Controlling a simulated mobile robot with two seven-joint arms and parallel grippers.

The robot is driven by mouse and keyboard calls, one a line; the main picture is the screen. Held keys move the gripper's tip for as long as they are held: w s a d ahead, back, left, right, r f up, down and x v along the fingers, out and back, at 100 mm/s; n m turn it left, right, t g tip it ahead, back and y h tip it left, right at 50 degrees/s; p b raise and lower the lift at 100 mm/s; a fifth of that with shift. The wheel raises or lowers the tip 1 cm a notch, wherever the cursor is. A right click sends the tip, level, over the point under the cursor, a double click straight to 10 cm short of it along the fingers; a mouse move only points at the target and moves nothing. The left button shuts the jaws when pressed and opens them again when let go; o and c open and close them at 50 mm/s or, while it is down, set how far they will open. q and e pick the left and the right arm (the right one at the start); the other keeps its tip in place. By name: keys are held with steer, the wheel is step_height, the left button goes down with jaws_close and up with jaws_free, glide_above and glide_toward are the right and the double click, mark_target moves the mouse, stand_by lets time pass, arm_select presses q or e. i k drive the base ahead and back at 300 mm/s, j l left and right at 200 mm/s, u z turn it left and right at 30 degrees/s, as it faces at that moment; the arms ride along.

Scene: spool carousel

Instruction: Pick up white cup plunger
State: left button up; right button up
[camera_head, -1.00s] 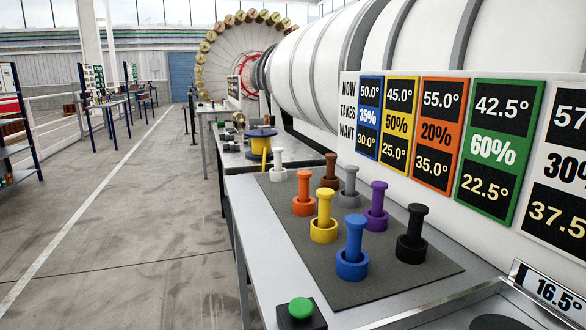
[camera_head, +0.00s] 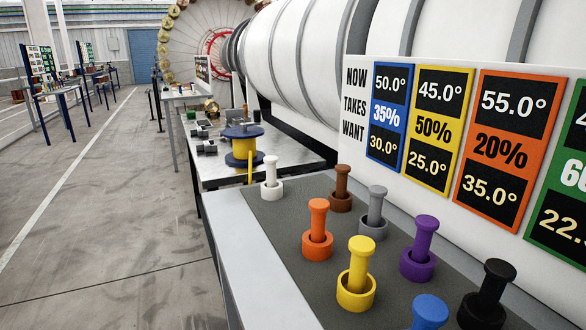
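The white cup plunger (camera_head: 271,172) stands upright in a white ring-shaped cup (camera_head: 272,190) at the far left corner of the dark mat (camera_head: 284,232). It is the farthest of several coloured plungers on the bench and nothing covers it. Neither my left nor my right gripper shows in the head view.
Orange (camera_head: 318,228), brown (camera_head: 342,183), grey (camera_head: 375,207), yellow (camera_head: 358,270), purple (camera_head: 421,245), black (camera_head: 488,292) and blue (camera_head: 429,310) plungers stand nearby. A panel of coloured signs (camera_head: 432,128) rises behind. A yellow-blue spool (camera_head: 242,145) sits on the bench beyond. Floor at left is clear.

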mark_target(272, 189)
steer(key=i+j+z, duration=0.1)
steer(key=i+j, duration=0.15)
steer(key=i+j+z, duration=0.15)
steer(key=i+j, duration=0.15)
steer(key=i+j+z, duration=0.1)
steer(key=i+j, duration=0.2)
steer(key=i+j+z, duration=0.15)
steer(key=j, duration=0.25)
steer(key=i+j+z, duration=0.1)
steer(key=i+j, duration=0.2)
steer(key=i+j+z, duration=0.15)
steer(key=j, duration=0.3)
steer(key=i+j+z, duration=0.1)
steer(key=i+j, duration=0.2)
steer(key=i+j+z, duration=0.15)
steer(key=j, duration=0.4)
